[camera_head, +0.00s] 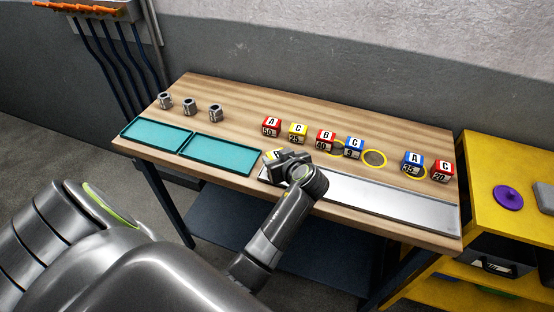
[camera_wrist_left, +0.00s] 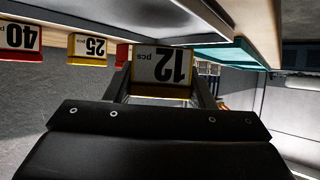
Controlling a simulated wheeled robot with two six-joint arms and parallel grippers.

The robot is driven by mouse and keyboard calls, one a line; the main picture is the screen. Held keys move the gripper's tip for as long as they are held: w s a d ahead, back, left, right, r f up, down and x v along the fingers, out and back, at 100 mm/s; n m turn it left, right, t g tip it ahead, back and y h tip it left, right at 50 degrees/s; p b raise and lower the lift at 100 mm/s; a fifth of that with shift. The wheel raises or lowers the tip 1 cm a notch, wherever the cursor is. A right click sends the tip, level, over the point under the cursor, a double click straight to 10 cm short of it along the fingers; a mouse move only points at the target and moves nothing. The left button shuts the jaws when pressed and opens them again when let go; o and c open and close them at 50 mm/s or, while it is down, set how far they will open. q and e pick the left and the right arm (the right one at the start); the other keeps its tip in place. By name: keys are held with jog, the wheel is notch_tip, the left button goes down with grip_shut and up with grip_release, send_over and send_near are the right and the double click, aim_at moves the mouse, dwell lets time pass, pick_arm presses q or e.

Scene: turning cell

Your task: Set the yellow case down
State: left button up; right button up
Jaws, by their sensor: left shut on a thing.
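The yellow case (camera_head: 272,154) shows in the head view as a small yellow patch with a label, mostly hidden behind my left gripper (camera_head: 279,159). In the left wrist view the yellow case (camera_wrist_left: 161,68) sits between the two fingers of my left gripper (camera_wrist_left: 161,86), its "12 pcs" label upside down. My left gripper is shut on it, over the left end of the metal strip (camera_head: 390,200). I cannot tell whether the case touches the strip. My right gripper is in neither view.
Red, yellow and blue cases stand in a row behind the strip, including a yellow one (camera_head: 298,133) marked 25. An empty yellow ring (camera_head: 374,158) lies between blue cases. Two teal trays (camera_head: 219,155) and grey metal parts (camera_head: 189,105) are at left. A yellow cabinet (camera_head: 487,222) stands at right.

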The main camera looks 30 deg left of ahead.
pick_arm(q)
jog(key=shift+f, duration=0.85)
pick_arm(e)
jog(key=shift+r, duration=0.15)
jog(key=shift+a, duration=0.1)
pick_arm(q)
jog(key=shift+f, duration=0.2)
jog(key=o, duration=1.1)
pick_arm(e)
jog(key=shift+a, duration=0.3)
pick_arm(q)
jog(key=shift+r, duration=0.15)
